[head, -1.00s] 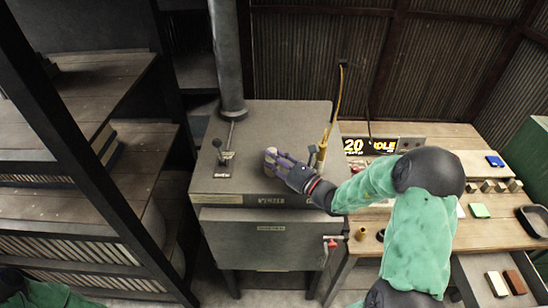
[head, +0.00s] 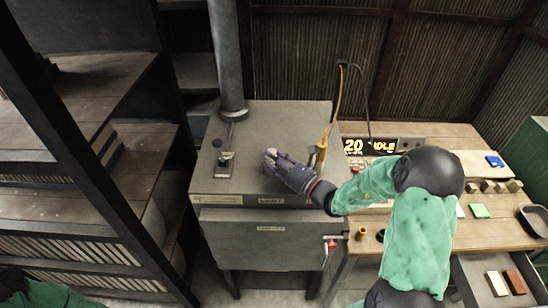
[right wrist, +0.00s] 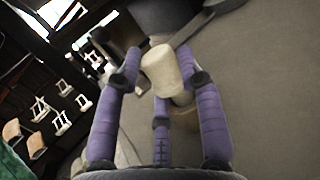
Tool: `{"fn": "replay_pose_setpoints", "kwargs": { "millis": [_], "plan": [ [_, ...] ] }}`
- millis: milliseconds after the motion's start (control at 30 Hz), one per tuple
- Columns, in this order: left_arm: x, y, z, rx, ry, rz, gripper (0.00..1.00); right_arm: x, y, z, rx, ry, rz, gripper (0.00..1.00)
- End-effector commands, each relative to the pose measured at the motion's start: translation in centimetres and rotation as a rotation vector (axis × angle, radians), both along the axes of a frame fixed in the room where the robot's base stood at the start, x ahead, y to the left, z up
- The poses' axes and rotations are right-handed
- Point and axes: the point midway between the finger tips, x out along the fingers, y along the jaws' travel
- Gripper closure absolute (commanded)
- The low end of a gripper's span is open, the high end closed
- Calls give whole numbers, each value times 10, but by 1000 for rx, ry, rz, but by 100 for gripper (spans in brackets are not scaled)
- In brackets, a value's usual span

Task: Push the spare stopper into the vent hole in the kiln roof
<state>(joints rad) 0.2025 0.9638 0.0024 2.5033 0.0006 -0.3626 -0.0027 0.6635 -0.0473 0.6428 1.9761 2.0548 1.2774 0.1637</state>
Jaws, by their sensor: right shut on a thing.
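My right gripper (head: 272,161) reaches in from the right over the front of the kiln roof (head: 270,118). Its purple fingers are shut on the stopper (right wrist: 160,68), a pale cream cylinder seen between the fingers in the right wrist view. A tan part shows just behind the stopper there, and I cannot tell whether it belongs to it. In the head view the fingers mostly cover the stopper. I cannot make out the vent hole, nor whether the stopper touches the roof. My left gripper is out of view.
A flue pipe (head: 228,60) and a lever (head: 225,158) stand on the roof left of my gripper. A yellow-handled probe (head: 322,146) with a cable is close on its right. A display box (head: 384,145) sits on the wooden bench. Shelves (head: 80,165) fill the left side.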

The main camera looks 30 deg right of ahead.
Motion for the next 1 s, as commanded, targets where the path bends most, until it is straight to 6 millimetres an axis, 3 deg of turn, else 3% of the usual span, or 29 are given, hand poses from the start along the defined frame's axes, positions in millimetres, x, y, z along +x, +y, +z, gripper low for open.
{"fn": "replay_pose_setpoints", "kwargs": {
  "millis": [433, 1000],
  "plan": [
    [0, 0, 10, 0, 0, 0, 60, 1, -1, 16, -4, -8, -1, 100],
    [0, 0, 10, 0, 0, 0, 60, 1, -1, 17, -5, -8, -1, 100]
  ]
}}
